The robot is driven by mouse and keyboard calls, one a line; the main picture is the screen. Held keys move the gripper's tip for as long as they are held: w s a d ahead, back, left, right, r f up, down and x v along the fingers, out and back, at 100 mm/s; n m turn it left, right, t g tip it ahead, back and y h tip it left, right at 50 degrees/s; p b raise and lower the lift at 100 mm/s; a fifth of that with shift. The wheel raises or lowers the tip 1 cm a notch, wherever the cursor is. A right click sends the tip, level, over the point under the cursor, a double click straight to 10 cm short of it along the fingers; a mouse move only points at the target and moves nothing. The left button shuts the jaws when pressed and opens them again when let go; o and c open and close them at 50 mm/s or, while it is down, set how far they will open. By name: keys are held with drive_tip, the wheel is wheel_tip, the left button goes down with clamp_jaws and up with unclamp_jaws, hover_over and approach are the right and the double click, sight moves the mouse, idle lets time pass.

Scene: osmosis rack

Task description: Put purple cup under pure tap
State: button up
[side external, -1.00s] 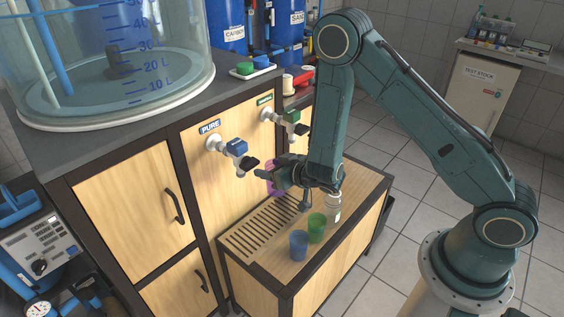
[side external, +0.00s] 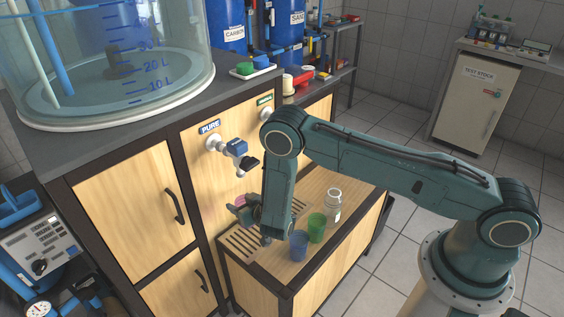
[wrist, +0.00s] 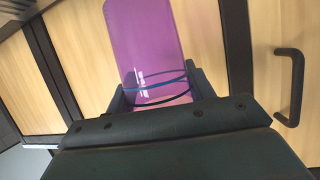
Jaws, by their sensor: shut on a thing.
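The purple cup (side external: 239,201) is mostly hidden by my gripper (side external: 247,210) in the side view. It fills the top of the wrist view (wrist: 145,40), see-through, between the two fingers. My gripper, also in the wrist view (wrist: 160,90), is shut on the cup. The cup is below the tap in the side view, slightly left of the spout. I cannot tell whether it touches the slotted drain (side external: 240,243).
A blue cup (side external: 298,245), a green cup (side external: 316,228) and a clear bottle (side external: 334,202) stand on the wooden bench, right of my gripper. A second tap (side external: 266,114) is mostly hidden behind my arm. A cabinet handle (wrist: 289,88) shows in the wrist view.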

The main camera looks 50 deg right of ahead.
drive_tip(key=shift+a+f, duration=0.15)
drive_tip(key=shift+f, duration=0.05)
drive_tip(key=shift+f, duration=2.85)
drive_tip(key=shift+f, duration=0.1)
drive_tip(key=shift+f, duration=2)
drive_tip(key=shift+f, duration=0.1)
drive_tip(key=o, duration=0.9)
drive_tip(key=shift+o, duration=0.2)
drive_tip(key=v, duration=0.7)
drive_tip(key=shift+s+r, duration=0.2)
drive_tip(key=shift+s, duration=0.05)
